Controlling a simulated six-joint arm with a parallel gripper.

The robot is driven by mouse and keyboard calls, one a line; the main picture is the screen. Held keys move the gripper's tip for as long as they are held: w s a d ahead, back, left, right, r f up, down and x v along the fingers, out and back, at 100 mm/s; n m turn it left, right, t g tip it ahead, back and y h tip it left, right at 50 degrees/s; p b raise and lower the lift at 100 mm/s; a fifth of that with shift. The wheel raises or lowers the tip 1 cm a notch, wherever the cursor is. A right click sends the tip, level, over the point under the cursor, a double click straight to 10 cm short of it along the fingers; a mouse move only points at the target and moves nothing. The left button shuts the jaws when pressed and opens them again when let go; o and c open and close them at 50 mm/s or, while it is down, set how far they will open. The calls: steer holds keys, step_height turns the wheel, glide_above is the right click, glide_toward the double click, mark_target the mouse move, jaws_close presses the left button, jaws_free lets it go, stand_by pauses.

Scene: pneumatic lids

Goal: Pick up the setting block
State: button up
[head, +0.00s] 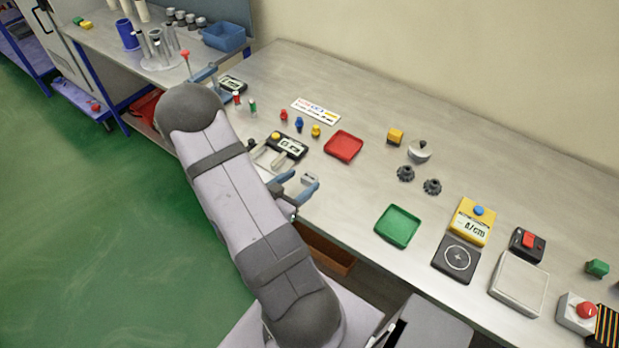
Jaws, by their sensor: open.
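A small grey metal block (309,178), which looks like the setting block, sits near the front edge of the workbench. My gripper (305,180) is open, with its two blue-grey fingers on either side of the block in the picture. I cannot tell whether either finger touches it or how far above the bench the fingers are. My arm crosses the front of the bench and hides part of it.
A gauge with a display (290,146) stands just behind the gripper. A red tray (343,146) lies behind and to the right, and a green tray (398,225) to the right. Dark knobbed parts (405,173) stand beyond. Bench between block and green tray is clear.

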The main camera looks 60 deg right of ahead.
mark_target(311, 174)
steer(key=shift+p+x, duration=0.8)
steer(key=shift+x, duration=1.45)
steer(key=c, duration=1.3)
